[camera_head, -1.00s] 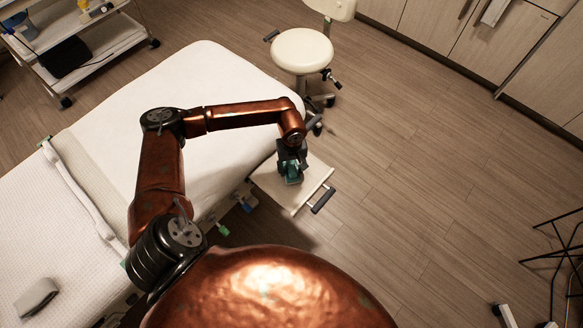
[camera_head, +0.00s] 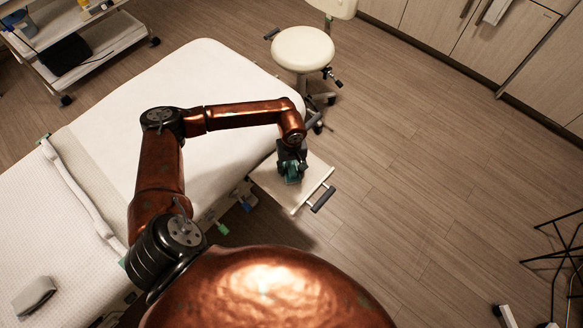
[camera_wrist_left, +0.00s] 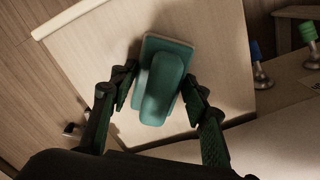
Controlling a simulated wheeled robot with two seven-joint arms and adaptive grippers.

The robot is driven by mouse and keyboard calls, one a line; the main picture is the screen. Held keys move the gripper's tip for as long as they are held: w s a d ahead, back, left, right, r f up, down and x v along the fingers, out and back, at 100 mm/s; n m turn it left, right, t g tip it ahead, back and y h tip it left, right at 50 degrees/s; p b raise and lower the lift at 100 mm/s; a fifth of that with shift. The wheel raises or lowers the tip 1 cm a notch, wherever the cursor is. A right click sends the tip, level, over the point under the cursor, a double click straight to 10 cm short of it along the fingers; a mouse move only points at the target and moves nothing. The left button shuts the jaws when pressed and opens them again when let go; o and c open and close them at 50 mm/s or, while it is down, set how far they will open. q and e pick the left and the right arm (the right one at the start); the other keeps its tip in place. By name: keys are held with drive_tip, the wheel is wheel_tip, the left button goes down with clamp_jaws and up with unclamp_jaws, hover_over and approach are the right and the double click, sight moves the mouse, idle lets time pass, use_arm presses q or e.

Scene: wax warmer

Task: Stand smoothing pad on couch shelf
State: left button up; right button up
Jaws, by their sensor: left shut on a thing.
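The smoothing pad (camera_wrist_left: 163,85) is teal, with a rounded handle on a flatter base, and shows between my left fingers in the left wrist view. In the head view the pad (camera_head: 292,174) is partly hidden by my left gripper (camera_head: 291,163). My left gripper, also in the left wrist view (camera_wrist_left: 160,92), is shut on the pad. The couch shelf (camera_head: 316,172) is a pale board at the couch's side, and the pad is over it. I cannot tell whether the pad touches the board; it also fills much of the left wrist view (camera_wrist_left: 220,50). My right gripper is not in view.
The white-covered couch (camera_head: 215,75) lies left of the shelf. A dark handle (camera_head: 323,200) sits at the shelf's outer edge. A cream stool (camera_head: 303,50) stands beyond, and a trolley (camera_head: 100,50) is at upper left.

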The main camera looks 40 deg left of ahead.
use_arm(q)
drive_tip(key=o, duration=1.1)
drive_tip(key=shift+r, duration=0.1)
drive_tip(key=shift+r+p, duration=1.85)
drive_tip(key=shift+r, duration=2.05)
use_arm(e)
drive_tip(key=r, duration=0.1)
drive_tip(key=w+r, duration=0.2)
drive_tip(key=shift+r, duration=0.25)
use_arm(q)
wheel_tip(320, 180, up, 12)
